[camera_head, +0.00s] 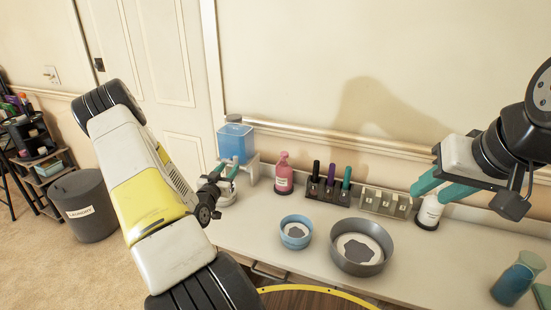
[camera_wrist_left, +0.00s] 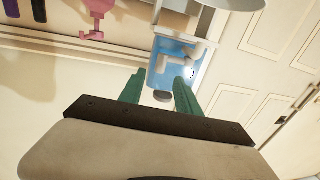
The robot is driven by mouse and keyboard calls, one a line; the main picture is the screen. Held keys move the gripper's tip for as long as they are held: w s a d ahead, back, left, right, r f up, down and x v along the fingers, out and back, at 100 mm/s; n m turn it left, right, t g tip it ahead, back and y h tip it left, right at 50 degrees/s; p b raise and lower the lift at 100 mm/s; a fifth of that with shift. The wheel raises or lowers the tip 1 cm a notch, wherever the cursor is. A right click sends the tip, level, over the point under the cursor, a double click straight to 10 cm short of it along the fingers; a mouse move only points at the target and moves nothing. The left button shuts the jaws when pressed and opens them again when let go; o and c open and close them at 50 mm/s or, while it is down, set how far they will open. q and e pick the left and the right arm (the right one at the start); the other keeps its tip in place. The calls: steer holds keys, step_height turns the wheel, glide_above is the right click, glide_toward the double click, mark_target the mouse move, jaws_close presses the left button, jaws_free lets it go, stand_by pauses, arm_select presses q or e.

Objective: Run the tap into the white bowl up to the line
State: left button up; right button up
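A clear dispenser with blue water (camera_head: 236,143) stands on a white stand at the back left of the counter; its blue tank also shows in the left wrist view (camera_wrist_left: 178,60). A white bowl (camera_head: 228,199) sits below it, mostly hidden by my left gripper. My left gripper (camera_head: 225,173) is in front of the dispenser, its teal fingers apart. In the left wrist view, a small grey knob-like part (camera_wrist_left: 162,96) shows between the fingertips; I cannot tell whether they touch it. The line and water level in the bowl are not visible. My right gripper (camera_head: 438,187) is open and empty above a white bottle (camera_head: 430,211).
A blue bowl (camera_head: 296,232) and grey basin (camera_head: 361,247) stand in front. A teal bottle (camera_head: 518,278) is at right.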

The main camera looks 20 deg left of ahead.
mark_target(234, 159)
arm_select(q)
steer(key=w, duration=0.7)
steer(key=shift+w+a, duration=0.2)
steer(key=shift+w, duration=0.2)
steer(key=shift+r, duration=0.1)
steer(key=shift+c, duration=0.4)
jaws_close()
